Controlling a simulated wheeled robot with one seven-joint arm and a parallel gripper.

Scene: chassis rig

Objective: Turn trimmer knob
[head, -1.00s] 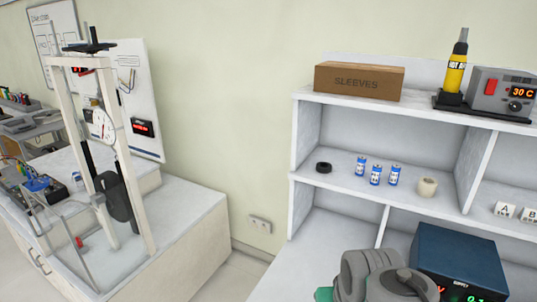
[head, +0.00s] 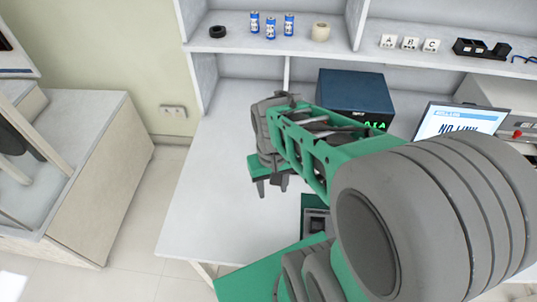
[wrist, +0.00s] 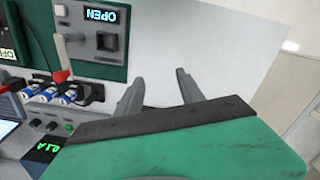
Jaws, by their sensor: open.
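I cannot pick out the trimmer knob for certain in either view. A green panel (head: 314,203) with a black square part is half hidden by my arm in the head view. In the wrist view a green panel (wrist: 125,68) carries an upside-down OPEN display (wrist: 101,14) and a black square part (wrist: 107,42). My gripper (head: 272,187) is open and empty over the white bench, left of the green panel. In the wrist view my gripper (wrist: 159,88) has its two fingers apart, with only pale surface between them.
A blue supply box (head: 355,95) stands behind my gripper, with a screen (head: 460,122) to its right. In the wrist view, blue batteries (wrist: 45,94) sit beside a red-tipped lever (wrist: 61,75). The bench's left part (head: 215,165) is clear.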

